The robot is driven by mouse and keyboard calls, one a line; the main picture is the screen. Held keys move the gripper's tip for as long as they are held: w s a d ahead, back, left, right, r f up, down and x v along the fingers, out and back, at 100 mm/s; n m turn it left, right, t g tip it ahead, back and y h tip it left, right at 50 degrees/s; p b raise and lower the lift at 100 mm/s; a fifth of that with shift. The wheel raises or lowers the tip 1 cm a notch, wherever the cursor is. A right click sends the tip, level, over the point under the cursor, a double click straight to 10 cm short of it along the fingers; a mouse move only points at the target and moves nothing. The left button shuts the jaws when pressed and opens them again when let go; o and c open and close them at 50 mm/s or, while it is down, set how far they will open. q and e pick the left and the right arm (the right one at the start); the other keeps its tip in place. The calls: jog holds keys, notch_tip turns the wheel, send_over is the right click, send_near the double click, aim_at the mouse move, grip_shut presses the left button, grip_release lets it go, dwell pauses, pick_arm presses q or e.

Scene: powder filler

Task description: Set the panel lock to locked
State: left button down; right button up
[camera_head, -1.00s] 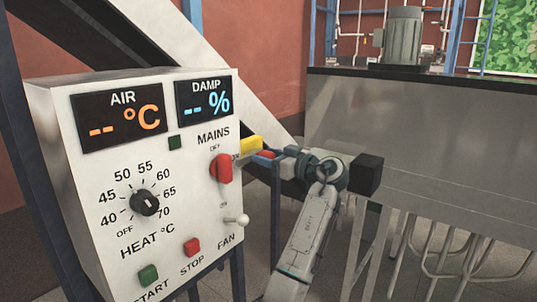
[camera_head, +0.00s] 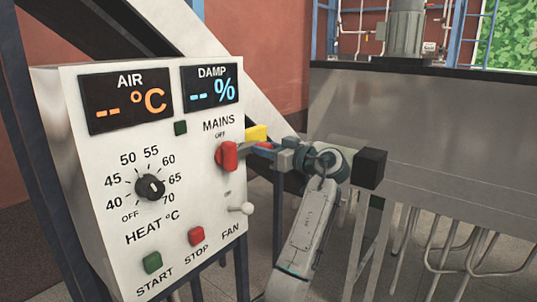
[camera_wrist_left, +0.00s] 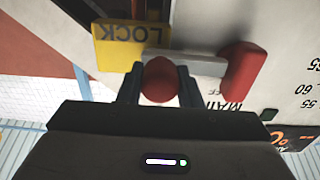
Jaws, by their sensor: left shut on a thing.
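The panel lock shows as a yellow plate (camera_head: 257,132) at the right edge of the white control panel. In the left wrist view the plate (camera_wrist_left: 120,47) reads LOCK, upside down. A grey bar (camera_wrist_left: 190,63) runs beside it, its end close to the red mains handle (camera_wrist_left: 243,68). My left gripper (camera_wrist_left: 160,85) is shut on a round red knob (camera_wrist_left: 160,78) by the bar. In the head view this gripper (camera_head: 268,149) is at the panel's right side, and its fingers partly hide the knob. My right gripper is not in view.
The control panel (camera_head: 90,210) carries a heat dial (camera_head: 150,187), a red stop button (camera_head: 196,236), a green start button (camera_head: 152,262) and a fan toggle (camera_head: 241,209). The red mains handle (camera_head: 229,156) is close to my left gripper. A large grey tank (camera_head: 430,130) stands behind my arm.

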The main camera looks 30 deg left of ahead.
pick_arm(q)
jog(key=shift+f, duration=0.1)
jog(key=c, duration=1.2)
grip_release()
jog(key=shift+s, duration=0.1)
jog(key=shift+o, duration=0.8)
jog(key=shift+s, duration=0.2)
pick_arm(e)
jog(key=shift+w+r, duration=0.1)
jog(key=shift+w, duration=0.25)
pick_arm(q)
jog(key=shift+d, duration=0.1)
jog(key=shift+d, duration=0.25)
jog(key=d+b, duration=0.5)
jog(key=d, duration=0.5)
jog(key=shift+s, duration=0.4)
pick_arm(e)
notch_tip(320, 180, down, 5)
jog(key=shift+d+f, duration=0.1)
